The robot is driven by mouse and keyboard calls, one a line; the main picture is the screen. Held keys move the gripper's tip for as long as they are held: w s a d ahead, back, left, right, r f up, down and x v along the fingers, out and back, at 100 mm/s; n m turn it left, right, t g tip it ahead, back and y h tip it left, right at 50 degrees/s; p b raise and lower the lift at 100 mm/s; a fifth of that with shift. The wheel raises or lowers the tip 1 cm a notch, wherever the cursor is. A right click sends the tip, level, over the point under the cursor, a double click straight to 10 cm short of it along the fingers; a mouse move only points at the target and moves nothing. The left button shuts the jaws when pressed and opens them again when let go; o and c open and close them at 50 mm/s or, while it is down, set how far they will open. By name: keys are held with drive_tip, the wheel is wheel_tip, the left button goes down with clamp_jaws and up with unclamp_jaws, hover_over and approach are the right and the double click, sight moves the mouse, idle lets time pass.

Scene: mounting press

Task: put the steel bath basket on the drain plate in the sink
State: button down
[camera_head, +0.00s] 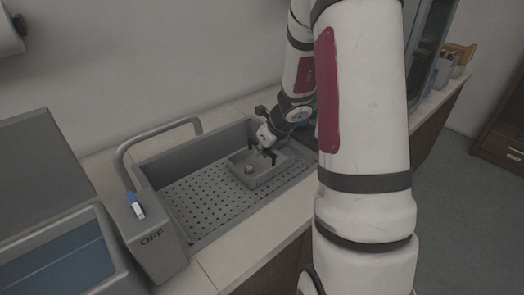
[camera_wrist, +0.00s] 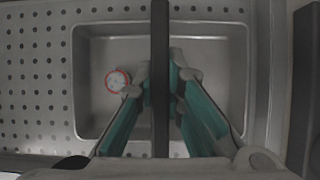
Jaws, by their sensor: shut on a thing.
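The steel bath basket (camera_head: 239,174) is a grey rectangular tray at the right end of the sink (camera_head: 206,240). In the wrist view its rim (camera_wrist: 85,128) and a dark handle bar (camera_wrist: 160,30) across its middle show. A small round piece with a red ring (camera_wrist: 117,80) lies inside it, also seen in the head view (camera_head: 249,169). My gripper (camera_head: 266,152) is above the basket, its green-padded fingers (camera_wrist: 160,82) shut on the handle. The perforated drain plate (camera_head: 200,199) extends left of and under the basket. Whether the basket touches the plate is unclear.
A curved faucet (camera_head: 150,137) rises at the sink's left, beside a grey box marked OFF (camera_head: 152,236) with a blue and white switch (camera_head: 135,205). A bluish-topped unit (camera_head: 60,265) stands at the lower left. The plate's left part is clear.

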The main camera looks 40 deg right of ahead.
drive_tip(key=shift+f, duration=0.15)
drive_tip(key=c, duration=1.7)
unclamp_jaws()
